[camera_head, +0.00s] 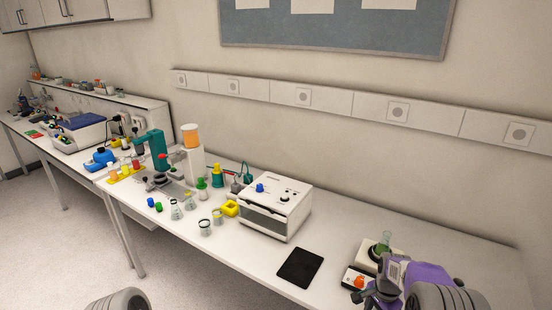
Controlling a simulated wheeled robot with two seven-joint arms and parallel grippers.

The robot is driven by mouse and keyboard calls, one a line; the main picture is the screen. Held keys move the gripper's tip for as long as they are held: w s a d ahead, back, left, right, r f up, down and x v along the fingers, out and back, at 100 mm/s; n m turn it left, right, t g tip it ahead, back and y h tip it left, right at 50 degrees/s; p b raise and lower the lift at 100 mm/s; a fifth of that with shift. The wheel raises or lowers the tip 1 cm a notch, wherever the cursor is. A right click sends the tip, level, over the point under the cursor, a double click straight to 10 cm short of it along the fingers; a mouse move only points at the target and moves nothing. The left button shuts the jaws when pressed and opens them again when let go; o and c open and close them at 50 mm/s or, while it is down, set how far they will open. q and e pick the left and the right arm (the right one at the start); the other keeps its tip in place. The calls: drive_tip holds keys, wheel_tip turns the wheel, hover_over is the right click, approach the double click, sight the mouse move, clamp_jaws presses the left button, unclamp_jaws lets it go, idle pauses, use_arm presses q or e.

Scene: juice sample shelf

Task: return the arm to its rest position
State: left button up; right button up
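Two rounded grey parts of my arms show at the bottom edge, one at the left and one at the right. The long white bench (340,262) runs along the wall in front of me. No arm part reaches over its middle.
A white box-shaped instrument (273,208) and a black pad (300,268) are mid-bench. Several flasks and bottles stand left of them. Bare bench lies right of the instrument.

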drive_tip(key=s+a+f+n, duration=0.1)
drive_tip(key=a+f+n, duration=0.25)
drive_tip(key=f, duration=0.55)
drive_tip(key=s+a+f+n+y, duration=0.2)
drive_tip(key=s+a+f+n, duration=0.25)
drive_tip(key=s+a, duration=0.45)
drive_tip(key=s+a+f+n+y, duration=0.25)
drive_tip(key=s+a+f, duration=0.4)
drive_tip(key=s, duration=0.45)
use_arm(q)
wheel_tip(320, 180, down, 7)
drive_tip(key=w+b, duration=0.1)
drive_tip(key=b, duration=0.5)
drive_tip(key=shift+w+b, duration=0.2)
drive_tip(key=shift+b, duration=0.1)
use_arm(e)
wheel_tip(320, 180, down, 6)
drive_tip(key=shift+w+a+t, duration=0.25)
drive_tip(key=shift+w+t, duration=0.05)
drive_tip(key=shift+w, duration=0.05)
